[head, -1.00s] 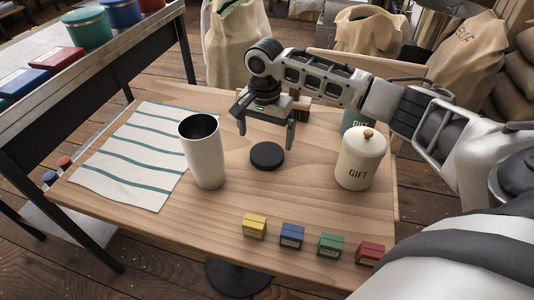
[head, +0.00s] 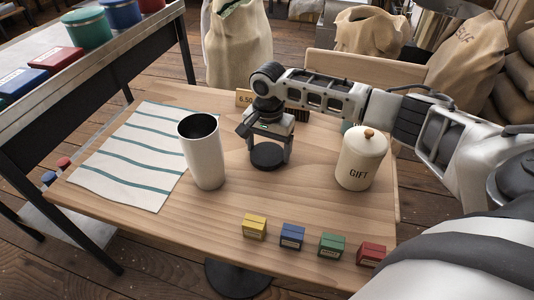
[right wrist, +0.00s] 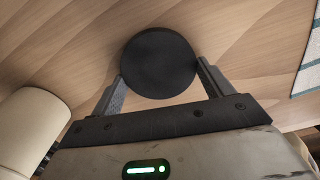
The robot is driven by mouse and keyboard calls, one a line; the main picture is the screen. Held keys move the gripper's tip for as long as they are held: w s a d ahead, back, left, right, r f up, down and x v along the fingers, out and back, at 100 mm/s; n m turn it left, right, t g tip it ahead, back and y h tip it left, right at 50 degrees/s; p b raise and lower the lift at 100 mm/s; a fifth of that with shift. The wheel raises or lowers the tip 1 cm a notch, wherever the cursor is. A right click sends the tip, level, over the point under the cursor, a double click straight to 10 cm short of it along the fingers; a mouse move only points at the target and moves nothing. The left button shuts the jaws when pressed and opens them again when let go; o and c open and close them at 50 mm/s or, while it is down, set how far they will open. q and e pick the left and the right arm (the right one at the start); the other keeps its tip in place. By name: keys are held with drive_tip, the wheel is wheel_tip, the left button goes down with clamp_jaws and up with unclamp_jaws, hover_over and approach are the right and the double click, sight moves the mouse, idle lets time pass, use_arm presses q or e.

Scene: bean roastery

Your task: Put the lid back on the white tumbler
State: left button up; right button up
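The white tumbler (head: 204,158) stands upright and uncovered on the wooden table, its dark inside showing. The round black lid (head: 267,158) lies flat on the table to its right. My right gripper (head: 268,152) is down over the lid with its fingers spread. In the right wrist view, the lid (right wrist: 159,62) sits between the two fingertips, one close to each side; I cannot make out firm contact. My left gripper is not in view.
A cream GIFT canister (head: 360,160) stands to the right of the lid. Several small boxes, including a yellow one (head: 254,226), line the front edge. A striped cloth (head: 130,160) lies left of the tumbler. Bare wood lies between the tumbler and the boxes.

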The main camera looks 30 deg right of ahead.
sight(268, 152)
drive_tip(key=shift+r, duration=0.1)
wheel_tip(268, 152, up, 10)
drive_tip(key=p, duration=0.1)
idle(0.4)
